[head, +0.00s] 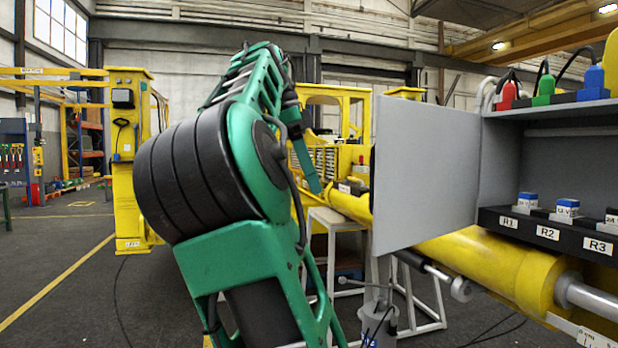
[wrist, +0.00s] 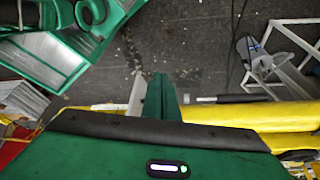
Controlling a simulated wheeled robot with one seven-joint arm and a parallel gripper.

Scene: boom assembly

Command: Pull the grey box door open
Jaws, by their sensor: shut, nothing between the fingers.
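The grey box (head: 545,165) stands at the right of the head view. Its grey door (head: 425,170) stands swung out from the box's left side, and the box's interior shows. A dark edge strip runs along the door's left side. My green gripper (head: 316,187) points down, left of the door and apart from it in the head view. In the wrist view my gripper's fingers (wrist: 161,95) are together with nothing between them. A pale strip (wrist: 135,95) shows just left of the fingers; I cannot tell what it is.
Inside the box are labelled blocks (head: 566,212) in a row; coloured plugs (head: 543,85) sit on top. A yellow boom (head: 490,265) runs below the door, with white stands (head: 337,222) beneath. A yellow post (head: 128,165) stands left. Open floor (head: 60,245) lies at left.

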